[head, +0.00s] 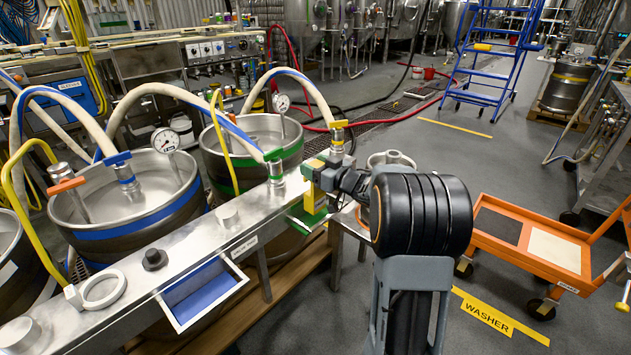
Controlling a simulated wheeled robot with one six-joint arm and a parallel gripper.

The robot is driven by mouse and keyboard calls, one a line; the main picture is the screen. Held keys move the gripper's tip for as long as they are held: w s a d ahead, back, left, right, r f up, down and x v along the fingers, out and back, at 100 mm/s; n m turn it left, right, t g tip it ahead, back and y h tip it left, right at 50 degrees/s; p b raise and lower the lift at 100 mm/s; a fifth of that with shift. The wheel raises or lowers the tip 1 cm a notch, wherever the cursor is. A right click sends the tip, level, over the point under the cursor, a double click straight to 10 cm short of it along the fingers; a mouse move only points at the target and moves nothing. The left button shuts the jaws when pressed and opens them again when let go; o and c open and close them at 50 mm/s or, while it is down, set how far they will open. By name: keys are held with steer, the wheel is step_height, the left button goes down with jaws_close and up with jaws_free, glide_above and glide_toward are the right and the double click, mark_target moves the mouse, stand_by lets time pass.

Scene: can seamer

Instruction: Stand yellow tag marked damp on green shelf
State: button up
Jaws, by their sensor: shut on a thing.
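My gripper (316,182) is at the right end of the steel bench, seen small and partly from behind my dark arm. It is shut on a yellow tag (309,201), of which a small part shows beside the jaws. The marking on the tag cannot be read from here. The green shelf (306,222) sticks out at the bench's right end, just below the tag. I cannot tell whether the tag touches the shelf.
The steel bench (232,222) carries a blue-lined tray (203,293), a white ring (101,291) and a black knob (154,259). Kegs with hoses stand behind it. An orange cart (530,247) stands at right. Grey floor is open around the yellow washer strip (490,315).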

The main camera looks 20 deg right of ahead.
steer(key=shift+w+d+f, duration=0.1)
steer(key=shift+w+f, duration=0.15)
steer(key=shift+f, duration=0.2)
steer(key=shift+w+f+b, duration=0.15)
steer(key=shift+f+b, duration=0.8)
steer(key=shift+f, duration=0.6)
steer(key=shift+f, duration=0.2)
steer(key=o, duration=1.2)
